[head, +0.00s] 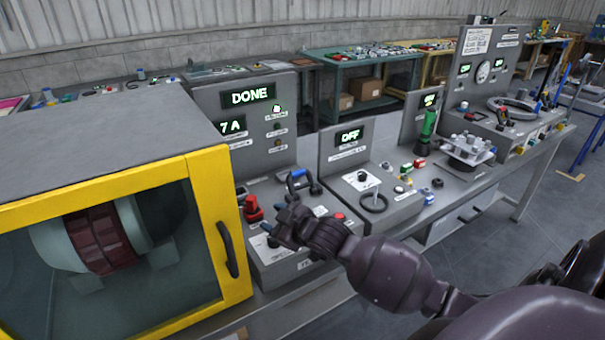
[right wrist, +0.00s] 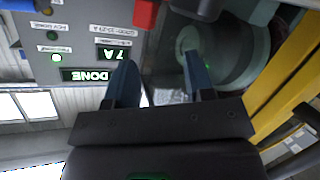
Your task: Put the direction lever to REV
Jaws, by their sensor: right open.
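The machine console (head: 262,188) has a back panel reading "DONE" and "7 A", with a sloped control face below. A red knob or lever (head: 252,209) stands at the left of that face, and a blue-gripped handle (head: 299,181) stands farther back. I cannot read which control is the direction lever or its position. My right gripper (head: 274,236) is over the front of the control face and hides part of it. In the right wrist view its two blue fingers (right wrist: 161,80) are apart with nothing held between them. A red part (right wrist: 145,13) shows beyond them. My left gripper is not in view.
A yellow-framed glass door (head: 238,225) with a dark handle stands left of the console. To the right are a unit reading "OFF" (head: 345,150), a green bottle-like object (head: 427,130) and more panels along the bench. The bench's front edge runs below my right arm.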

